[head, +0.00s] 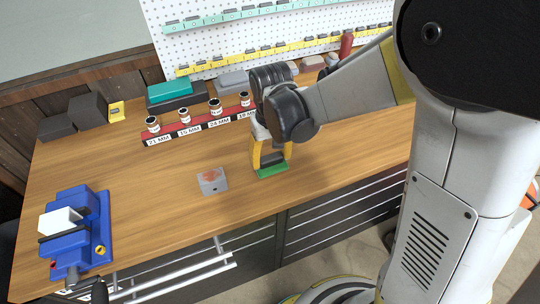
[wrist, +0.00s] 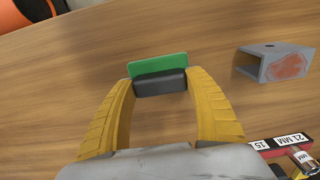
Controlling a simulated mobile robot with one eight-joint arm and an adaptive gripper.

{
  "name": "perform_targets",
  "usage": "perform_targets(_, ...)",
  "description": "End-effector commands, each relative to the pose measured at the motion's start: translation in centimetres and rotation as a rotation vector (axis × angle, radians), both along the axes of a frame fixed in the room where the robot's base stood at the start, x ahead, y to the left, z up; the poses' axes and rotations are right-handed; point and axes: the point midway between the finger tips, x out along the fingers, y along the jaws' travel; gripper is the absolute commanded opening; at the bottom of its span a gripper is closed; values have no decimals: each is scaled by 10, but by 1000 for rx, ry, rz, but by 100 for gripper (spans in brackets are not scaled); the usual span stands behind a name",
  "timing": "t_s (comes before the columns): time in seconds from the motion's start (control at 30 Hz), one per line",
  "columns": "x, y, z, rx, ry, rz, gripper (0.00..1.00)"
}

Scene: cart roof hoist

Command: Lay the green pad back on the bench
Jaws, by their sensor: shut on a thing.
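The green pad (head: 272,171) is at the tips of my gripper (head: 270,160), low over the wooden bench (head: 170,220) near its front edge. In the wrist view the green pad (wrist: 158,65) shows as a green strip with a dark block (wrist: 160,82) on its near side, between the yellow fingers of my gripper (wrist: 160,88). The fingers are closed on it. I cannot tell whether the pad touches the bench top.
A grey block (head: 212,181) with a reddish patch stands left of my gripper. A labelled socket rack (head: 190,131) lies behind it. A blue vise (head: 75,232) is at the bench's left end. Bare wood lies between vise and block. A pegboard (head: 250,35) rises at the back.

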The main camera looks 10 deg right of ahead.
Motion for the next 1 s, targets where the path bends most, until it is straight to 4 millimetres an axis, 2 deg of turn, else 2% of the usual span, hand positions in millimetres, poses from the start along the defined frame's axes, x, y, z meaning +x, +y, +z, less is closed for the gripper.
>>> perform_targets(0.07, 0, 0, -12, 0, 0, 0, 35)
perform_targets(0.43, 0, 0, -16, 0, 0, 0, 35)
perform_targets(0.47, 0, 0, -15, 0, 0, 0, 69)
perform_targets(0.5, 0, 0, -15, 0, 0, 0, 81)
perform_targets(0.53, 0, 0, -14, 0, 0, 0, 85)
perform_targets(0.87, 0, 0, -12, 0, 0, 0, 85)
perform_targets(1.0, 0, 0, 4, 0, 0, 0, 85)
